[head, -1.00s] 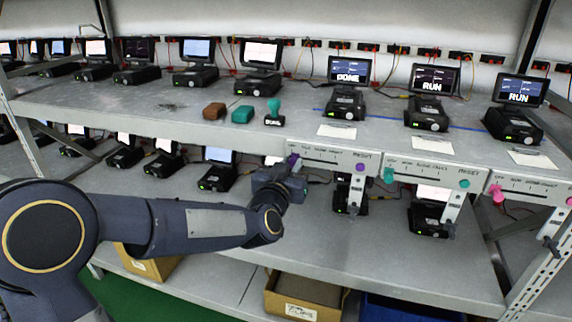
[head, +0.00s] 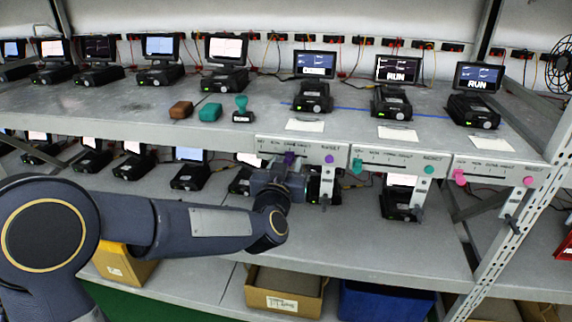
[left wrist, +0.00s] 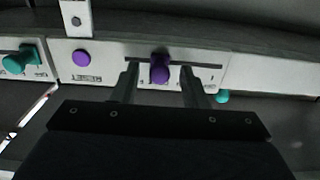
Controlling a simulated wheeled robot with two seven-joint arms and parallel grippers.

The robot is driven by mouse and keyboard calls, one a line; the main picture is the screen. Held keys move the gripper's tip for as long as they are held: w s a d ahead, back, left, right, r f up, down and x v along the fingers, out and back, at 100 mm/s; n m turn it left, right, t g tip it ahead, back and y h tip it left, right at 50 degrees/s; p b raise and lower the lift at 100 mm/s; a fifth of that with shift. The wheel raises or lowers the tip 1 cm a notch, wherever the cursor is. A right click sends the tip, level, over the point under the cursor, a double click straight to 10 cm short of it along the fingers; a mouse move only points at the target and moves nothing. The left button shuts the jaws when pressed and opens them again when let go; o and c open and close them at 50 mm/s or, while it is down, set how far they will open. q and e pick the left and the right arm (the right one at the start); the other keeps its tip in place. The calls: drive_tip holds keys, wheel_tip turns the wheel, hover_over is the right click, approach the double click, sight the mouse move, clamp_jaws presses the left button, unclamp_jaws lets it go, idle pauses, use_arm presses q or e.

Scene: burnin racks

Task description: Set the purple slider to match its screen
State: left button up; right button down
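The purple slider knob (head: 289,158) stands on the left white panel under the upper shelf edge, left of the round purple reset button (head: 329,159). The screen above that panel (head: 315,65) is lit blue; its text is too small to read surely. My left gripper (head: 284,172) is at the knob and partly hides the panel. In the left wrist view, upside down, the purple knob (left wrist: 160,68) sits on its dark slot between the two spread fingers of my left gripper (left wrist: 159,85), with a gap seen on both sides. My right gripper is not in view.
Panels with a teal knob (head: 357,165) and a pink knob (head: 460,177) are to the right, below screens reading RUN. A brown block (head: 180,109), a teal block (head: 210,111) and a teal stamp (head: 242,108) lie on the shelf. A slotted post (head: 514,222) stands right.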

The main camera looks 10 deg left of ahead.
use_arm(q)
drive_tip(key=shift+s, duration=0.1)
drive_tip(key=s, duration=0.7)
drive_tip(key=shift+s, duration=0.3)
drive_tip(key=shift+a, duration=0.15)
drive_tip(key=s+a+f+g+h+p, duration=0.1)
drive_tip(key=s+a+f+g+p, duration=0.1)
drive_tip(key=s, duration=0.7)
drive_tip(key=s+a+f+n+g+h+p, duration=0.1)
drive_tip(key=s+a+g, duration=0.3)
drive_tip(key=s, duration=0.5)
drive_tip(key=s+a+f+n+g+h+p, duration=0.1)
drive_tip(key=s+a+f+g+p, duration=0.1)
drive_tip(key=s+g, duration=0.4)
drive_tip(key=s+a+p, duration=0.1)
drive_tip(key=s+a, duration=0.1)
drive_tip(key=s, duration=0.1)
drive_tip(key=shift+s+f, duration=0.25)
drive_tip(key=shift+f, duration=0.15)
